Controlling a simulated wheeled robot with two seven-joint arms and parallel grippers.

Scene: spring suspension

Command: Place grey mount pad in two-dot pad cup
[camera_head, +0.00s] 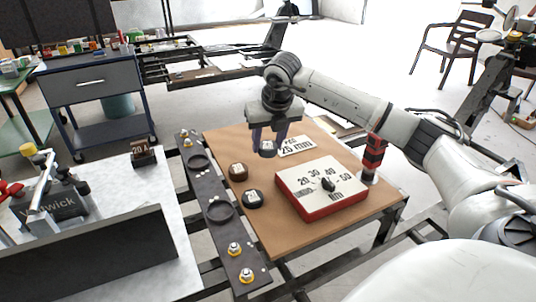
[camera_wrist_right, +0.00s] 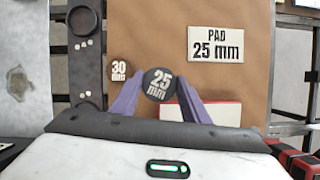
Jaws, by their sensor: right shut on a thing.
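My right gripper (camera_head: 268,143) is shut on a dark grey round pad (camera_head: 267,149) and holds it above the brown table. In the wrist view the pad (camera_wrist_right: 159,85) is labelled 25 mm and sits between the purple fingers. A dark rail (camera_head: 210,190) along the table's left side has two round cups, a far one (camera_head: 198,162) and a near one (camera_head: 220,212). Both look empty. Small white dots (camera_wrist_right: 80,46) show on the rail between the cups in the wrist view; which cup they mark is unclear. My left gripper is not in view.
A brown 30 mm pad (camera_head: 238,172) and a black pad (camera_head: 252,199) stand on the table near the rail. A PAD 25 mm card (camera_head: 297,145) lies behind the held pad. Studs (camera_head: 234,249) stand on the rail's ends.

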